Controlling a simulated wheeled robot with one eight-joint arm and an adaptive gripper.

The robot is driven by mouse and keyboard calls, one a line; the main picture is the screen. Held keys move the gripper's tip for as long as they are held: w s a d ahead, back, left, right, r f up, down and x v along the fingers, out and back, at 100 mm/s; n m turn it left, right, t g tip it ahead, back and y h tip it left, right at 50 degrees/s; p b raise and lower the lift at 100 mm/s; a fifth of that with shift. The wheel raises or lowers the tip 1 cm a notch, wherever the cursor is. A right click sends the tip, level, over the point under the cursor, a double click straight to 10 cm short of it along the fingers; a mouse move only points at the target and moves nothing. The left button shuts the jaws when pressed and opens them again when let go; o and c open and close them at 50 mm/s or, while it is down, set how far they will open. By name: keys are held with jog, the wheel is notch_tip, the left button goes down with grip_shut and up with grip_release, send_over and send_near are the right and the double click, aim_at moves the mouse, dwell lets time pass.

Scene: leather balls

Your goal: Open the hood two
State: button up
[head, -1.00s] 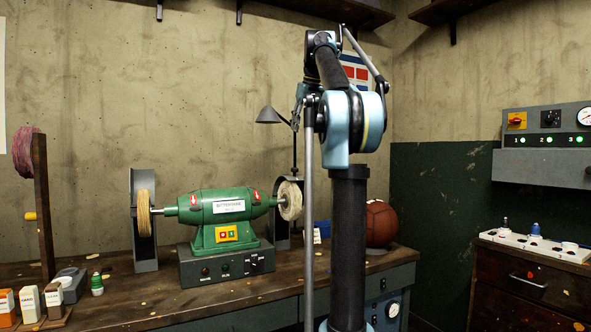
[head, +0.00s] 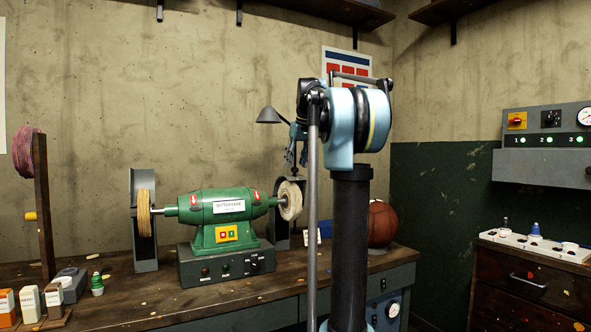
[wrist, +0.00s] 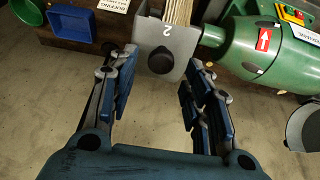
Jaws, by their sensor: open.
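Hood two is a grey metal guard marked "2" with a round black knob, at the top middle of the wrist view (wrist: 178,72). In the head view it is the right guard (head: 282,238), behind the cream buffing wheel and partly hidden. My gripper (wrist: 155,68) is open and empty, its blue fingers spread to either side of the knob in the picture. I cannot tell how far the fingertips are from it. In the head view my gripper (head: 298,150) hangs above the right guard, partly hidden by my arm.
The green buffing machine (head: 228,210) stands on the workbench (head: 130,303), with another grey guard (head: 145,262) at its left. A blue bin (wrist: 70,27) lies left of hood two in the wrist view. A ball (head: 381,223) and a lamp (head: 268,116) are nearby.

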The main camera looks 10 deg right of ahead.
jog(key=shift+x, duration=1.25)
jog(key=shift+c, duration=0.2)
grip_shut()
jog(key=shift+w+r, duration=0.1)
